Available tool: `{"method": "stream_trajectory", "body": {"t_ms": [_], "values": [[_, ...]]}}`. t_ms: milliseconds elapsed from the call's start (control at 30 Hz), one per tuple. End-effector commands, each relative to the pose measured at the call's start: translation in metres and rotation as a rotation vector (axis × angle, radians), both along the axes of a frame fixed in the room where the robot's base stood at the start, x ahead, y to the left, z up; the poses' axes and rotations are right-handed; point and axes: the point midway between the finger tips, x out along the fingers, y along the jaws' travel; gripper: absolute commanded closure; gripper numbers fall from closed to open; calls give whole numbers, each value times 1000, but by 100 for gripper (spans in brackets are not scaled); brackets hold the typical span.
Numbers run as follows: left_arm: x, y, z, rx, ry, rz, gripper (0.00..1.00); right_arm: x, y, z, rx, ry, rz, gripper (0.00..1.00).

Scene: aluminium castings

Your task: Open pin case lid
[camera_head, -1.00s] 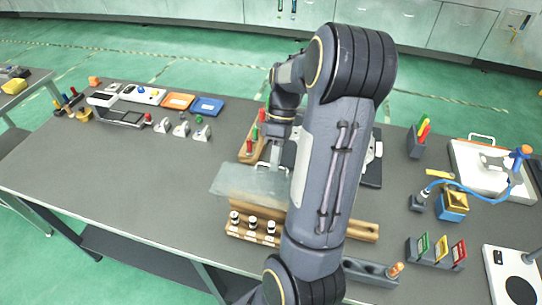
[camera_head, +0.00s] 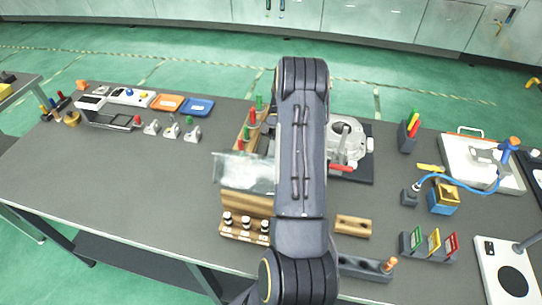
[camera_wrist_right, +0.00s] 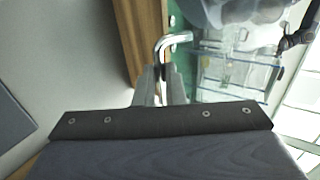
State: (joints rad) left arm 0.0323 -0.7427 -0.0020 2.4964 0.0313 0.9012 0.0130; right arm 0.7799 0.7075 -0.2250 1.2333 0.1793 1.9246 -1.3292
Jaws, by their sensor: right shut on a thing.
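The pin case (camera_head: 247,203) is a wooden box at the middle of the table, left of my right arm. Its clear lid (camera_head: 243,172) shows as a glassy panel above it; its exact angle is hard to tell. In the right wrist view my right gripper (camera_wrist_right: 162,76) is shut on a bent metal handle (camera_wrist_right: 178,39), beside a wooden edge (camera_wrist_right: 143,40) and a green strip. In the head view my right arm hides the gripper and the case's right part. My left gripper is out of view.
A wooden rack with red and green pins (camera_head: 246,128) stands behind the case. A small wooden rack with dark-capped pieces (camera_head: 245,228) lies in front. A round metal casting (camera_head: 347,140) sits on a dark plate at right.

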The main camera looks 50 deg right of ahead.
Motion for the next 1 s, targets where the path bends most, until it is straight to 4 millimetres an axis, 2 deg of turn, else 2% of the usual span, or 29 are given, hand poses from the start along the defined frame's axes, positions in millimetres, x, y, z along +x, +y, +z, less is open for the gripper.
{"method": "stream_trajectory", "body": {"t_ms": [567, 600, 733, 1000], "values": [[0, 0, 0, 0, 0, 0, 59, 1, -3, -1, 21, 5, -4, 100], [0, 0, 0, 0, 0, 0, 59, 1, -3, -1, 20, 4, -4, 85], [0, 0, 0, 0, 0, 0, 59, 1, -3, -1, 21, 6, -3, 68], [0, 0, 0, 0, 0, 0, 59, 1, -2, -1, 23, 7, -2, 68]]}}
